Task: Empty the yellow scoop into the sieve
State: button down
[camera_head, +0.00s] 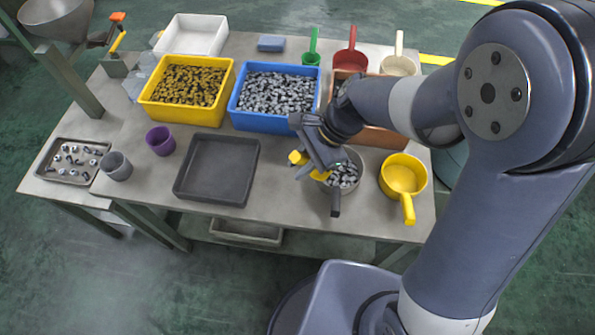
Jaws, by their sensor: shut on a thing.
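My gripper (312,168) is above the left side of a round grey sieve-like pan. It is shut on a yellow handle (297,157), which I take for the yellow scoop's. Yellow shows on both sides of the jaws, and the scoop's bowl is hidden or cannot be made out. The sieve (335,204) has a dark handle pointing to the front, and silver metal pieces show inside it. I cannot tell whether the scoop touches the sieve. A larger yellow pot-shaped vessel (403,179) stands to the right, its handle toward the front, and looks empty.
A yellow bin (183,117) of brass-coloured pieces and a blue bin (265,124) of silver pieces stand behind. A dark empty tray (217,170), purple cup (160,140) and grey cup (117,166) are left. Green, red (350,59) and cream scoops stand at the back.

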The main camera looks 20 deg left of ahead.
jog(key=w+r+g+y, duration=0.1)
jog(key=w+d+g+y+b, duration=0.1)
jog(key=g, duration=0.1)
jog(key=shift+d+r+m, duration=0.1)
jog(key=shift+r+m, duration=0.2)
jog(key=shift+r, duration=0.1)
jog(key=shift+w+d+r+g+y+p, duration=0.2)
jog(key=shift+w+r+g+y+p, duration=0.05)
jog(key=shift+g+y+p, duration=0.2)
jog(key=shift+w+d+r+g+y+p, duration=0.2)
jog(key=shift+w+d+g+y+p, duration=0.2)
jog(key=shift+w+g, duration=0.25)
jog(key=shift+w+d+f+m+g+y, duration=0.2)
jog(key=shift+w+d+g+y, duration=0.35)
jog(key=shift+w+g+y, duration=0.3)
jog(key=shift+w+d+f+m+g+y, duration=0.1)
jog(key=shift+w+d+m+g+y, duration=0.1)
jog(key=shift+w+d+g+y, duration=0.6)
